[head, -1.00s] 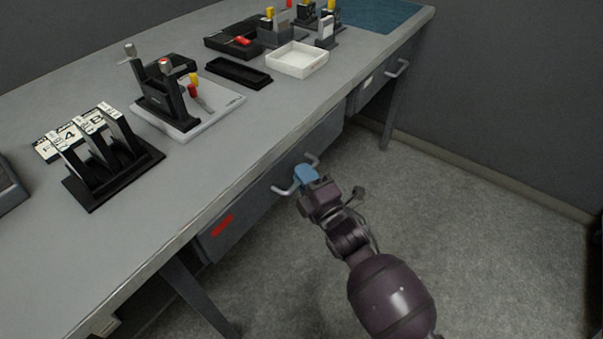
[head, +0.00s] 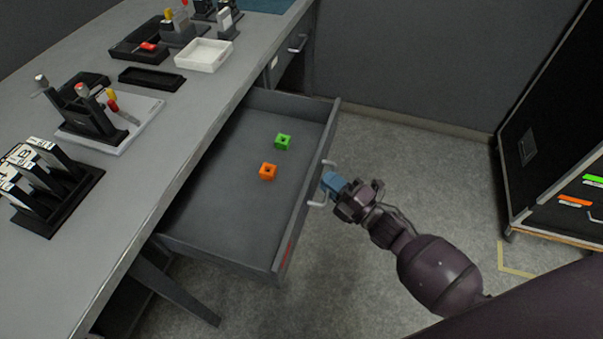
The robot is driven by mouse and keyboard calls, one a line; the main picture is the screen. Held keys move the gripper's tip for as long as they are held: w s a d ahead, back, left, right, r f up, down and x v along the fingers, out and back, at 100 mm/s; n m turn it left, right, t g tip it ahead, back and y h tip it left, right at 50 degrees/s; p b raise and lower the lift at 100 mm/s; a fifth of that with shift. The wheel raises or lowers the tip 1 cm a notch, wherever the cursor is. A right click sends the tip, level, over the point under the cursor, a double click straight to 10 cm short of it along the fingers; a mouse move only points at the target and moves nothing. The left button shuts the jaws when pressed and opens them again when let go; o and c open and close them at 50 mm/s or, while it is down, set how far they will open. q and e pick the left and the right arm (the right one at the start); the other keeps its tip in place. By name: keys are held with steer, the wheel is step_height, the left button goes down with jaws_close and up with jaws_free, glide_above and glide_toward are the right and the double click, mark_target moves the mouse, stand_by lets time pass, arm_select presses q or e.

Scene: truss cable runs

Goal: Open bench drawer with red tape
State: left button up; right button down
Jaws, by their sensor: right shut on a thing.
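The bench drawer (head: 222,208) is pulled well out from under the bench top. A strip of red tape (head: 287,250) shows on its front, near the lower end. A green block (head: 283,142) and an orange block (head: 268,172) with dark holes lie on the drawer floor. My right gripper (head: 332,184) is shut on the drawer's handle (head: 321,198) with its blue fingertips, outside the drawer front. The middle of the handle is hidden by the fingers. My left gripper is not in view.
The bench top (head: 120,170) carries a clamp fixture (head: 88,112), a rack of labelled cards (head: 45,185), a black tray (head: 152,78) and a white tray (head: 204,54). Another drawer handle (head: 298,44) is farther along. A black cabinet (head: 550,130) stands at right. Floor between is clear.

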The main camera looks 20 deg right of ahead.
steer(key=s+d, duration=0.4)
steer(key=d, duration=0.1)
steer(key=shift+d+p, duration=0.15)
steer(key=shift+p, duration=0.15)
steer(key=c, duration=1.2)
jaws_free()
steer(key=v, duration=1)
steer(key=shift+s+d, duration=0.2)
steer(key=shift+s, duration=0.1)
